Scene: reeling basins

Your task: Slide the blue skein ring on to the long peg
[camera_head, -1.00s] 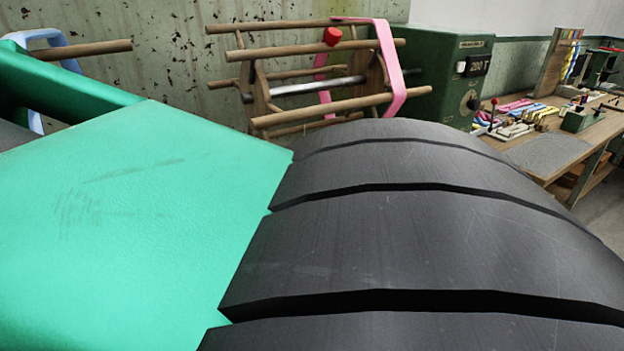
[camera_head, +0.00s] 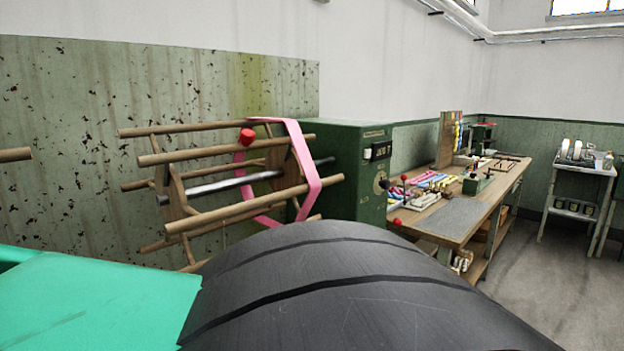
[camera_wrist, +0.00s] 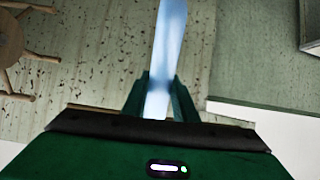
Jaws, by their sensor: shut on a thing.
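The blue skein ring (camera_wrist: 170,40) shows in the wrist view as a pale blue band running up from between my gripper's fingers. My gripper (camera_wrist: 160,98) is shut on it. The ring's far end is out of frame. In the head view, the ring and my gripper are out of sight. A wooden peg (camera_head: 15,155) enters that view at the left edge with only its end showing; its base is hidden. I cannot tell from the current views whether the ring is around this peg or apart from it.
A wooden reel (camera_head: 240,215) carrying a pink skein (camera_head: 298,150) stands by a green machine box (camera_head: 345,190).

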